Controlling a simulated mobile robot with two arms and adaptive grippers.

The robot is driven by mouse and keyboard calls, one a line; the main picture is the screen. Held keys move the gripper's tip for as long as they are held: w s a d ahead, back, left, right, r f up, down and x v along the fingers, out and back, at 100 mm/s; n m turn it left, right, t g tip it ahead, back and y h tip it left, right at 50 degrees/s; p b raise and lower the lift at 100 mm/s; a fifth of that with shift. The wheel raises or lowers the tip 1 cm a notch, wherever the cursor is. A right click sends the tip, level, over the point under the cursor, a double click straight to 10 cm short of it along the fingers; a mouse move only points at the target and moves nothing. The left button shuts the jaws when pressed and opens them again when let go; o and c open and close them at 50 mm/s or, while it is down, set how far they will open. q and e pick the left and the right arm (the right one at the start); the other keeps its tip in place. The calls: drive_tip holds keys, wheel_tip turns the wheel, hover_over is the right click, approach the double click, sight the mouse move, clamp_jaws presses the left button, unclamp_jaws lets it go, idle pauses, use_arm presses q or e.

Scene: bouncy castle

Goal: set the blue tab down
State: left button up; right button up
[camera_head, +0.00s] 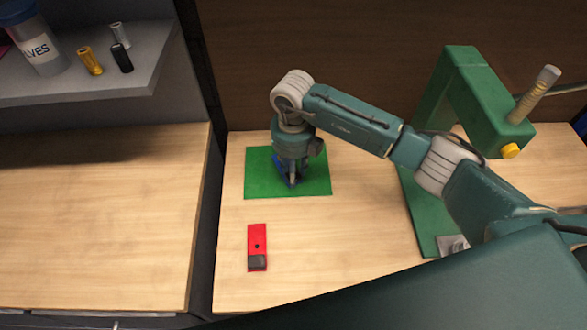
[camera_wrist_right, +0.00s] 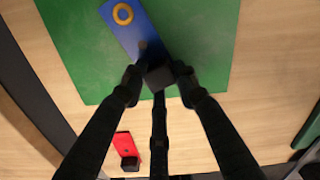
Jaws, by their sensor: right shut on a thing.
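The blue tab (camera_wrist_right: 132,30) has a yellow ring at one end and a dark block at the other. In the head view only slivers of its blue (camera_head: 279,167) show around the fingers. My right gripper (camera_head: 291,182) points down over the green mat (camera_head: 318,184). In the wrist view its fingers (camera_wrist_right: 158,74) are shut on the dark block of the tab. The tab is over the mat (camera_wrist_right: 75,50), at or close to its surface; I cannot tell whether it touches. My left gripper is not in view.
A red tab (camera_head: 257,236) with a dark block lies on the wooden table, in front of the mat. A green press (camera_head: 470,95) with a lever stands on the right. A grey shelf (camera_head: 105,82) at left holds a cup (camera_head: 38,45) and several small cylinders.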

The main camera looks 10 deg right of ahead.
drive_tip(key=shift+f, duration=0.15)
drive_tip(key=o, duration=1.1)
drive_tip(key=shift+r, duration=0.35)
drive_tip(key=shift+w+r, duration=0.1)
drive_tip(key=shift+r, duration=0.2)
drive_tip(key=shift+a+r+b, duration=0.1)
drive_tip(key=shift+r+b, duration=1.65)
drive_tip(key=shift+r, duration=3.85)
